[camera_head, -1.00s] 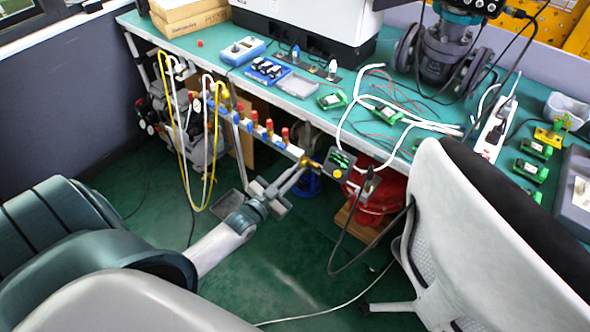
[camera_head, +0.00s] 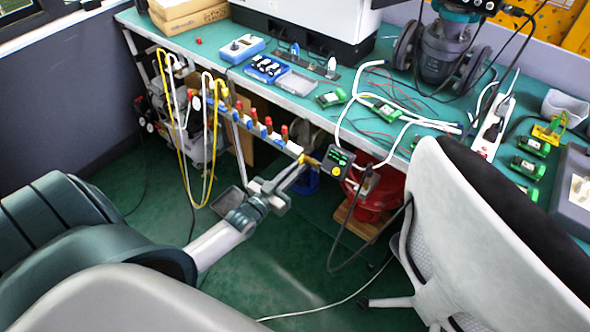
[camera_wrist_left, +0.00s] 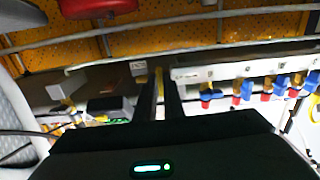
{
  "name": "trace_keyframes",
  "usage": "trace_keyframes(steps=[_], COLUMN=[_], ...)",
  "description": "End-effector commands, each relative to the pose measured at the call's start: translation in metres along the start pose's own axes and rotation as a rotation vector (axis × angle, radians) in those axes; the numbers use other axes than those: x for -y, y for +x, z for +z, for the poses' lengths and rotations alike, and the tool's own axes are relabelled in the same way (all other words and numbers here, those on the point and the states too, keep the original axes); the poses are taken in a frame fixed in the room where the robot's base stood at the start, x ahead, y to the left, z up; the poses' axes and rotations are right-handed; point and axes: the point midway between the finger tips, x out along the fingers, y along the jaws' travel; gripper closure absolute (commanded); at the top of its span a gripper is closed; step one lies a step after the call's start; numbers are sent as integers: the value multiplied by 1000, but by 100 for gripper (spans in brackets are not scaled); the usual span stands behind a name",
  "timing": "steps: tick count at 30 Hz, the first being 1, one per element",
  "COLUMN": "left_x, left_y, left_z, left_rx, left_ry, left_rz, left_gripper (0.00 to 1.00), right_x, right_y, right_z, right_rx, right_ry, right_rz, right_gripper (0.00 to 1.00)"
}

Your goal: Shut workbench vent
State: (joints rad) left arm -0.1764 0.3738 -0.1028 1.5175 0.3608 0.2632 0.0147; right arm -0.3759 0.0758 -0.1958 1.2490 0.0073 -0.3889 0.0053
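The manifold, a white bar with several red-and-blue valves (camera_head: 268,130), runs below the workbench's front edge. It also shows in the wrist view (camera_wrist_left: 245,70). At its right end is a brass-yellow vent handle (camera_head: 309,160), beside a small box with a green display (camera_head: 338,162). My left gripper (camera_head: 301,166) reaches up to this end from the lower left. In the wrist view the two dark fingers (camera_wrist_left: 166,92) are close together with a narrow yellow strip (camera_wrist_left: 159,80) between them; they look shut on it. The fingers hide part of the handle. My right gripper is not in view.
A grey office chair (camera_head: 455,225) stands close on the right. Yellow and white hoses (camera_head: 183,130) hang at the left of the manifold. A dark cable (camera_head: 355,240) loops below the display box. A red vessel (camera_head: 378,195) is under the bench; green floor in front is open.

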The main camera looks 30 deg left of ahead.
Motion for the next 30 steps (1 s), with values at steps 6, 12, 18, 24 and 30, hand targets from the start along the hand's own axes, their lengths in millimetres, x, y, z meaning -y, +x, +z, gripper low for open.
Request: trace_keyframes(steps=[6, 12, 18, 24, 30], left_x=[0, 0, 0, 0, 0], left_y=[0, -1, -11, -35, -72], left_z=[1, 0, 1, 2, 3], left_rx=[1, 1, 1, 3, 4], left_ry=[0, 0, 1, 1, 1], left_rz=[0, 0, 0, 0, 0], left_gripper=[73, 73, 73, 73, 73], right_x=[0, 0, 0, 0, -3], right_y=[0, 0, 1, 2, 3], right_z=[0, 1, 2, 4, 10], right_rx=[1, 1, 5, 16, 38], right_ry=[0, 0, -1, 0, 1], right_rz=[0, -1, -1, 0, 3], right_gripper=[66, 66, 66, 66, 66])
